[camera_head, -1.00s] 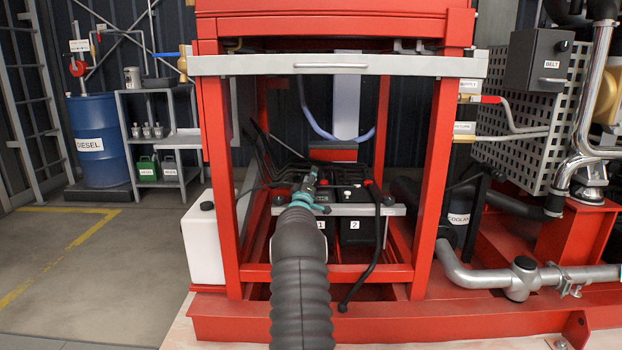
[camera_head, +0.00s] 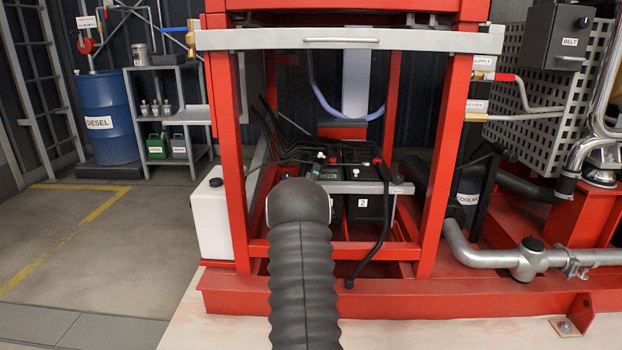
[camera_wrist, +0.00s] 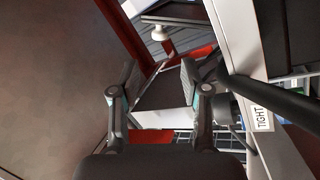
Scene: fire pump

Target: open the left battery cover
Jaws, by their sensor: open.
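Two dark batteries sit low inside the red frame in the head view. The right battery (camera_head: 363,208) carries a label 2. The left battery (camera_head: 338,212) is mostly hidden behind my arm, and I cannot tell its cover's state. A silver bar (camera_head: 368,188) crosses the front of both. My gripper is hidden behind my wrist in the head view. In the wrist view my gripper (camera_wrist: 158,82) is open, with nothing seen held. A dark surface with a pale edge (camera_wrist: 160,118) shows beyond and between the fingers; I cannot tell whether it is the cover.
Red uprights (camera_head: 447,165) stand either side of the batteries, under a grey crossbar (camera_head: 350,40). A black cable (camera_head: 383,225) hangs in front at right. A white tank (camera_head: 212,218) stands left. A label reading TIGHT (camera_wrist: 262,118) is close right of my fingers.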

